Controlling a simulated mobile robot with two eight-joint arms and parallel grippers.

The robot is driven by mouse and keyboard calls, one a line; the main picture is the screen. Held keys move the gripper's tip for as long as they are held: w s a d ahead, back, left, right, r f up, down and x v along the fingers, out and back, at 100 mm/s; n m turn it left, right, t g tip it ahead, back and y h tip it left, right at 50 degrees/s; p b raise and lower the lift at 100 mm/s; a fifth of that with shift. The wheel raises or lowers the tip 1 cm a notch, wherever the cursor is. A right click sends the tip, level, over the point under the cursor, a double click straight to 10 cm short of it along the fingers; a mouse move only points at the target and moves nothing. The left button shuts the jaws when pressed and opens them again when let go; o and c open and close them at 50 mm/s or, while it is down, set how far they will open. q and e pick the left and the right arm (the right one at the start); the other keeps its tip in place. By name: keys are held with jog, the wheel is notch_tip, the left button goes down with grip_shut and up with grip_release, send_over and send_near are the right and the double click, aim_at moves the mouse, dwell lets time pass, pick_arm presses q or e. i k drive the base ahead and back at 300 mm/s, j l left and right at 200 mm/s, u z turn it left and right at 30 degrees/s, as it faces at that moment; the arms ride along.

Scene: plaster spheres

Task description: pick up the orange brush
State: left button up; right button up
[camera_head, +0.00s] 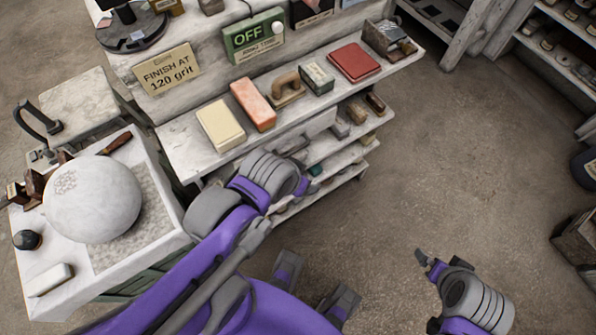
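An orange block (253,104), which looks like the orange brush, lies on the white upper shelf of the workbench (190,155). It sits between a cream block (221,124) and a wooden-handled float (287,89). Its underside is hidden, so I see no bristles. My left gripper (294,146) is at the shelf's front edge, below and right of the orange block and apart from it. Its fingers are mostly hidden behind its wrist. My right gripper (424,259) is over the floor at the lower right, far from the shelf, with its fingers seen edge-on.
A green box (317,78) and a red block (354,62) lie further right on the shelf. A large plaster sphere (93,199) stands on a bench at left. Lower shelves hold several small blocks. The floor (450,150) at right is clear.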

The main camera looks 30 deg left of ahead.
aim_at(259, 112)
jog(key=k+j+u, duration=0.1)
jog(key=u, duration=0.3)
jog(key=k+j+u, duration=0.1)
jog(key=u, duration=0.35)
jog(key=j+u, duration=0.15)
jog(key=u, duration=0.25)
jog(key=k+j, duration=0.05)
